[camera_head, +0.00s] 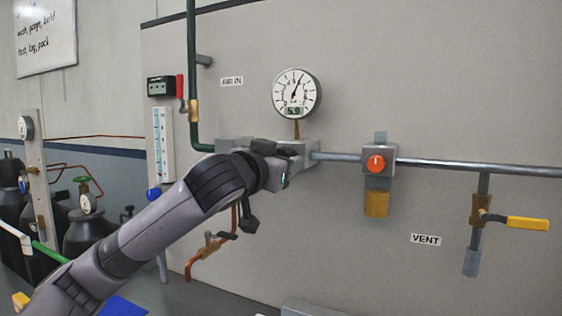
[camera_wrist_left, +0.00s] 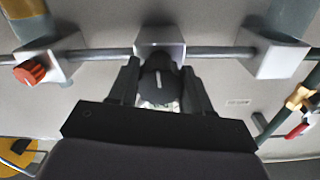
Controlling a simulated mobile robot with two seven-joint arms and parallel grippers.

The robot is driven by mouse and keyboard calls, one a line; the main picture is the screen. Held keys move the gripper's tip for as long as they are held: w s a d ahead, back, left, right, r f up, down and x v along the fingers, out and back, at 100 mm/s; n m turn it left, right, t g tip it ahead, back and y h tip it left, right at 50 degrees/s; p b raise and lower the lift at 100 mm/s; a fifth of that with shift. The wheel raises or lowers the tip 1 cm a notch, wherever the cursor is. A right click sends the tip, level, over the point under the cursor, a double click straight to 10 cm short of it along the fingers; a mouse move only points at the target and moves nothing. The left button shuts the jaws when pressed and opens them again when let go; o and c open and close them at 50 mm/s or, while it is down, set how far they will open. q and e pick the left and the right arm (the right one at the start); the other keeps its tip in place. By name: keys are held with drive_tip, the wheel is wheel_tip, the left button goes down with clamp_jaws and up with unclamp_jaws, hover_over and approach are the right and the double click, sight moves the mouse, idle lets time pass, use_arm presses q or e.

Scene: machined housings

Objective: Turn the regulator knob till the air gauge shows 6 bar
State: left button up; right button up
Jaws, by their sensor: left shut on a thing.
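The air gauge (camera_head: 297,93) is a round white dial on the wall pipe. Its needle points up and slightly right, and its small digital window appears to read 5.9. The regulator body (camera_head: 302,152) is a grey block below the gauge. My left gripper (camera_head: 277,172) is in front of it, hiding the knob in the head view. In the left wrist view, the dark regulator knob (camera_wrist_left: 158,78) with a white line mark sits between the two fingers of my left gripper (camera_wrist_left: 160,92), which is shut on it. My right gripper is not in view.
A grey block with an orange-red knob (camera_head: 376,163) is on the pipe to the right. Beyond it is a yellow-handled valve (camera_head: 527,223) near a VENT label (camera_head: 426,239). A red-handled valve (camera_head: 180,88) is at the left. Gas cylinders (camera_head: 85,232) stand at far left.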

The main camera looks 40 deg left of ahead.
use_arm(q)
drive_tip(key=shift+f+m, duration=0.1)
drive_tip(key=shift+m, duration=0.2)
drive_tip(key=o, duration=1)
drive_tip(key=shift+o, duration=0.2)
drive_tip(key=shift+s, duration=0.15)
drive_tip(key=b+v, duration=0.2)
drive_tip(key=v, duration=0.5)
